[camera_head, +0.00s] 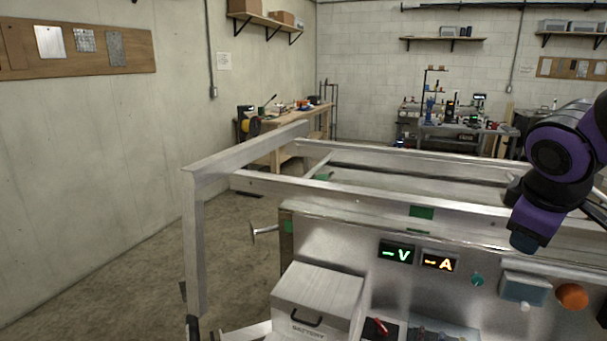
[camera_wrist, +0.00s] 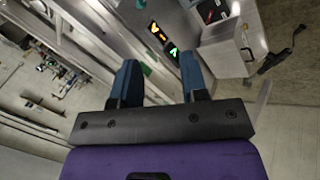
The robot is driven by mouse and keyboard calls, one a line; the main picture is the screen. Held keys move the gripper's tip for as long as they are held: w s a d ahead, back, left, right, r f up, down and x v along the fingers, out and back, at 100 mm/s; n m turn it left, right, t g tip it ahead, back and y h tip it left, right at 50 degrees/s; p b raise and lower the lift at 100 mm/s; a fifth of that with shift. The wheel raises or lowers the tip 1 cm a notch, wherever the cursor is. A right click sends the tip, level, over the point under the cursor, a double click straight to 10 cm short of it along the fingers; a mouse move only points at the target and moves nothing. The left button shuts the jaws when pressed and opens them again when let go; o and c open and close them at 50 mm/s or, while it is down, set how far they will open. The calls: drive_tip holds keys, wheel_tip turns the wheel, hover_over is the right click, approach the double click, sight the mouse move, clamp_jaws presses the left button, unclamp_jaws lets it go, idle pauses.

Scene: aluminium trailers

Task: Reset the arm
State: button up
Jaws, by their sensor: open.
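My purple and black arm (camera_head: 560,155) reaches in from the right edge in the head view, above the trailer's metal frame. My gripper (camera_head: 524,240) shows there only as a blue end in front of the panel. In the wrist view my gripper (camera_wrist: 160,80) has two blue fingers spread wide apart with nothing between them. The panel with the green V and orange A displays (camera_wrist: 163,40) lies beyond the fingers.
The aluminium trailer frame (camera_head: 240,154) spans the middle. A battery box (camera_head: 318,295) stands at the front, with an orange knob (camera_head: 571,295) on the panel at right. Workbenches (camera_head: 460,135) stand at the back. Floor at left is clear.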

drive_tip(key=s+a+r+m+y, duration=0.3)
drive_tip(key=s+a+r+m, duration=0.1)
drive_tip(key=s+m, duration=0.3)
drive_tip(key=shift+s+a+r+t, duration=0.15)
drive_tip(key=shift+s+t, duration=0.15)
drive_tip(key=shift+s, duration=1.1)
